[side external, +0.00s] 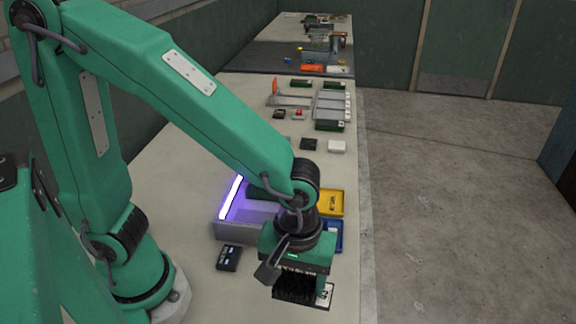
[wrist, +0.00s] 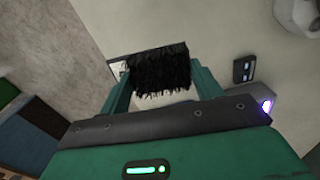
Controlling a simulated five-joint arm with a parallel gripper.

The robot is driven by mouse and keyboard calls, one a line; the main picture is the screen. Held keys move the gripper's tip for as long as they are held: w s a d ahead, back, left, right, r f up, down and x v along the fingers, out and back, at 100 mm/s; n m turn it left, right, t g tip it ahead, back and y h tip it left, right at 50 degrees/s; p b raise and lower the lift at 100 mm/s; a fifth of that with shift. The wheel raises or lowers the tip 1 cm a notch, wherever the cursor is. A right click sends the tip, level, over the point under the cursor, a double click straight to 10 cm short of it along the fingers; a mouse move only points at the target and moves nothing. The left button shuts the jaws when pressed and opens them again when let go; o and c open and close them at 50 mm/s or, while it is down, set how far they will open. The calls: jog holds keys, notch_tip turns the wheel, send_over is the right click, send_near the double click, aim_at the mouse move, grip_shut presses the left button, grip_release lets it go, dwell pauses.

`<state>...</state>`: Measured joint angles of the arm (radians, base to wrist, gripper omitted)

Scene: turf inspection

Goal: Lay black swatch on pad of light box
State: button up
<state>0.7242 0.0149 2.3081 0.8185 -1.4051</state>
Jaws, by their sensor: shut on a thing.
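The black swatch (side external: 293,289) has shaggy, turf-like fibres. My gripper (side external: 298,272) is shut on it, low over the near end of the bench. In the wrist view the swatch (wrist: 160,72) sits between my two green fingers (wrist: 160,80). A white marked card (side external: 326,295) shows beside and partly behind the swatch; I cannot tell whether the swatch touches it. The light box (side external: 229,229) stands behind and to the left of my gripper, with a bright violet-white lamp strip along its left side. Its violet-lit pad (side external: 250,212) is partly hidden by my arm.
A yellow tray (side external: 331,202) and a blue tray (side external: 339,236) stand right of the light box, partly hidden. A small dark device (side external: 229,258) lies in front of it. Black and white blocks (side external: 336,147) and grey racks lie farther back. The bench's right edge drops to the floor.

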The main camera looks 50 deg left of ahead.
jog(key=shift+w+a, duration=0.1)
dwell(0.3)
jog(key=shift+w+a, duration=0.3)
jog(key=shift+a, duration=0.25)
jog(key=w+a+n, duration=0.1)
jog(key=w+a, duration=0.2)
jog(key=a, duration=1.3)
jog(key=shift+r, duration=0.45)
jog(key=shift+w+a, duration=0.1)
jog(key=w+a+f, duration=0.1)
jog(key=a+f, duration=0.1)
jog(key=a, duration=0.1)
jog(key=w+a+f, duration=0.1)
jog(key=a+f, duration=0.1)
jog(key=a, duration=0.2)
jog(key=w+a+f, duration=0.1)
jog(key=a+f, duration=0.2)
jog(key=a, duration=0.1)
